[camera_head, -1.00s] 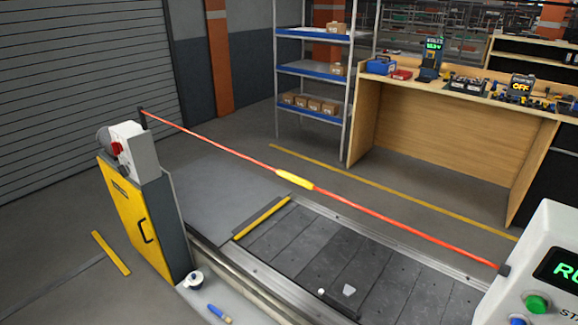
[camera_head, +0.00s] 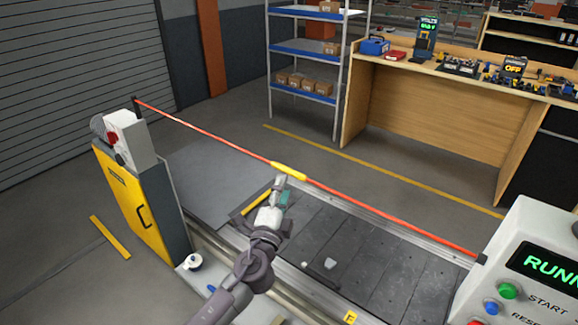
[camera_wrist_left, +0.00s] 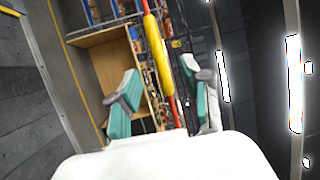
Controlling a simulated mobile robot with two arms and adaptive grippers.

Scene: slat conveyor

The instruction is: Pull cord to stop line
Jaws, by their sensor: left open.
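A red cord (camera_head: 390,217) runs over the conveyor from a switch box (camera_head: 130,140) on a yellow cabinet at the left to the control box at the right. A yellow grip sleeve (camera_head: 288,171) is on the cord. My left gripper (camera_head: 282,188) is just below the sleeve in the head view. In the left wrist view the open left gripper (camera_wrist_left: 163,108) has teal pads on either side of the lower cord, and the yellow sleeve (camera_wrist_left: 157,55) lies beyond the fingertips. I cannot tell whether they touch. My right gripper is not in view.
The control box (camera_head: 530,265) shows a green "RUNN…" display, cut off by the frame edge, with START and RESET buttons. The slat conveyor (camera_head: 375,260) carries a small pale piece (camera_head: 330,264). A wooden workbench (camera_head: 440,120) and a shelf rack stand behind.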

